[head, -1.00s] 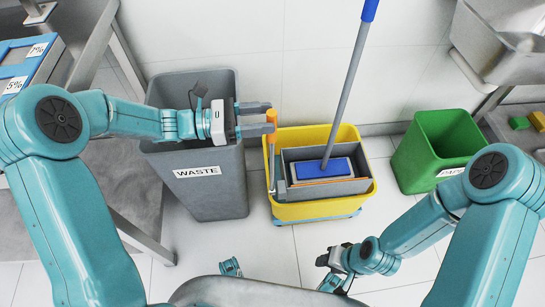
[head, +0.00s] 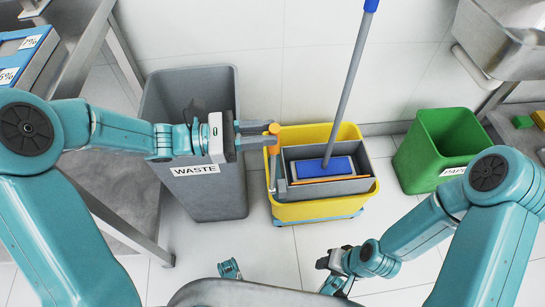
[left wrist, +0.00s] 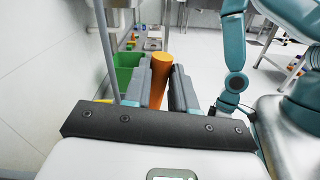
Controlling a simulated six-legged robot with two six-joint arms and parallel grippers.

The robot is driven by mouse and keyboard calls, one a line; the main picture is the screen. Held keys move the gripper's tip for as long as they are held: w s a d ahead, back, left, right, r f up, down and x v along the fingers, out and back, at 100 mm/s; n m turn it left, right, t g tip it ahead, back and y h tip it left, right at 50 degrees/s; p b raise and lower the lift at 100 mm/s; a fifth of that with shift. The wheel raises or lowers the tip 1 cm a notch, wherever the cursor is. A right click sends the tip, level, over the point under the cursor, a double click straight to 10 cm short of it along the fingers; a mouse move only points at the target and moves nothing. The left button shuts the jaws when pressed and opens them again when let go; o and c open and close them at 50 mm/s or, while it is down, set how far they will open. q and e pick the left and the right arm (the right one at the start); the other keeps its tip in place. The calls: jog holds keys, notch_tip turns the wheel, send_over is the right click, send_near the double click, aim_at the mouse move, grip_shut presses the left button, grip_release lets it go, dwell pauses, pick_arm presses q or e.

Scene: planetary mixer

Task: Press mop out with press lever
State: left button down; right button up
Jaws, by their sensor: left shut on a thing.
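The yellow mop bucket (head: 314,211) stands on the floor in the middle of the head view, with a grey press on it. The mop (head: 347,85) has a blue head (head: 325,170) sitting in the press, its handle leaning up to the right. The press lever's orange grip (head: 273,141) is at the bucket's left side. My left gripper (head: 268,134) is shut on this grip, which also shows between the fingers in the left wrist view (left wrist: 160,75). My right gripper (head: 328,270) is low in front of the bucket, apart from it; its jaw opening is unclear.
A grey waste bin (head: 208,195) stands just left of the bucket, under my left forearm. A green bin (head: 437,145) stands to the right. A metal table frame (head: 125,235) is at far left.

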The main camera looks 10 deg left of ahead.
pick_arm(q)
jog(key=s+d+f+m+b, duration=0.2)
jog(key=s+b, duration=0.2)
jog(key=s, duration=0.3)
jog(key=shift+s, duration=0.15)
jog(key=shift+r, duration=0.1)
jog(key=c, duration=0.9)
grip_release()
jog(key=shift+a, duration=0.1)
